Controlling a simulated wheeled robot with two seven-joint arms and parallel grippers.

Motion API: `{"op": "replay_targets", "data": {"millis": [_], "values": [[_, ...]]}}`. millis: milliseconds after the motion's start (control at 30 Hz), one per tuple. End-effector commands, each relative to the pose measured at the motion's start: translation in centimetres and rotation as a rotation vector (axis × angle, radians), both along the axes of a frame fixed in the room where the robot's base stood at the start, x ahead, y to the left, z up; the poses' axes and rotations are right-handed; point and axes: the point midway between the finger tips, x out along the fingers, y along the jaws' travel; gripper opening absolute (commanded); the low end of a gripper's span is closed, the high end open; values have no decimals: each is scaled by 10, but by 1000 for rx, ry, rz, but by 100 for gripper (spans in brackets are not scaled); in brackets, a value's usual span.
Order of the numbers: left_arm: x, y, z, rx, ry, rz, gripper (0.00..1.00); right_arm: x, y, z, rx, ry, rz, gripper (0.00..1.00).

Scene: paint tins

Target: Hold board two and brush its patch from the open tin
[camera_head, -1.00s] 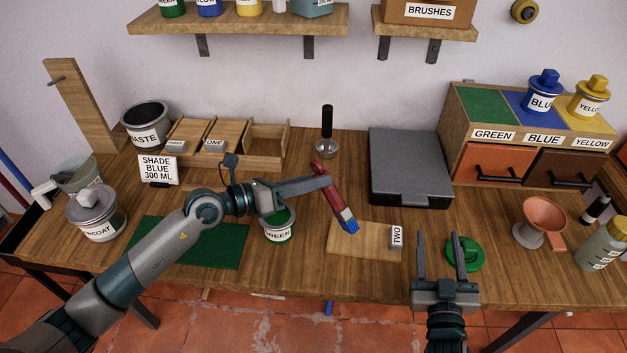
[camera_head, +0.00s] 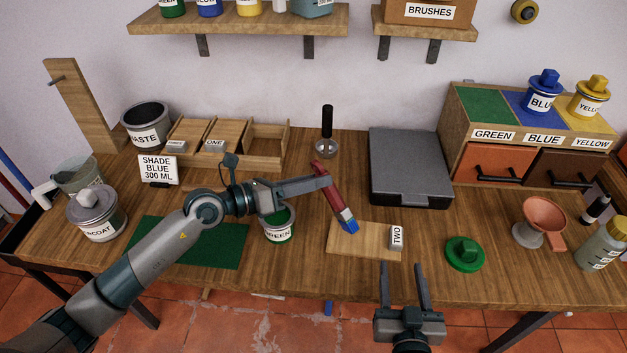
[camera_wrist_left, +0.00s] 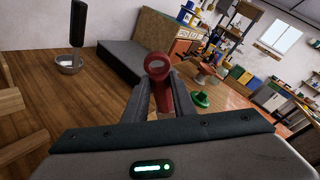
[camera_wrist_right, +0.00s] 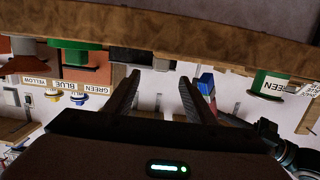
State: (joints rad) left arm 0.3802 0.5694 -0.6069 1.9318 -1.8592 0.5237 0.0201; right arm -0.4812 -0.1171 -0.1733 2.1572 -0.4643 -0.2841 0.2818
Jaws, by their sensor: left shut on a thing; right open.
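Board two (camera_head: 362,240) is a light wooden piece lying flat near the table's front edge, with a grey block marked TWO (camera_head: 397,236) at its right end. My left gripper (camera_head: 322,178) is shut on the red handle of a brush (camera_head: 331,198). The brush's blue-tipped head (camera_head: 347,226) is over the board's upper middle; whether it touches I cannot tell. The left wrist view shows the red handle (camera_wrist_left: 158,85) between the fingers. The open green tin (camera_head: 279,225) stands left of the board, partly behind my left arm. My right gripper (camera_head: 403,275) is open and empty in front of the table edge.
A green lid (camera_head: 464,253) lies right of the board. A dark grey flat case (camera_head: 410,165) sits behind it. A copper funnel (camera_head: 541,220) and a bottle (camera_head: 602,245) stand at the right. A green mat (camera_head: 190,243) lies left, under my arm.

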Motion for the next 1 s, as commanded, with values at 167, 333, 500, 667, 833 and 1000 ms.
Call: {"op": "replay_targets", "data": {"millis": [167, 333, 500, 667, 833, 1000], "values": [[0, 0, 0, 0, 0, 0, 2, 11, 0, -2, -1, -1, 0, 50], [0, 0, 0, 0, 0, 0, 2, 27, 0, -3, -1, -2, 0, 50], [0, 0, 0, 0, 0, 0, 2, 48, 0, -7, -2, -2, 0, 50], [0, 0, 0, 0, 0, 0, 2, 68, 0, -10, -1, -2, 0, 50], [0, 0, 0, 0, 0, 0, 2, 88, 0, -12, -2, -2, 0, 50], [0, 0, 0, 0, 0, 0, 2, 104, 0, -16, -1, -1, 0, 50]]}}
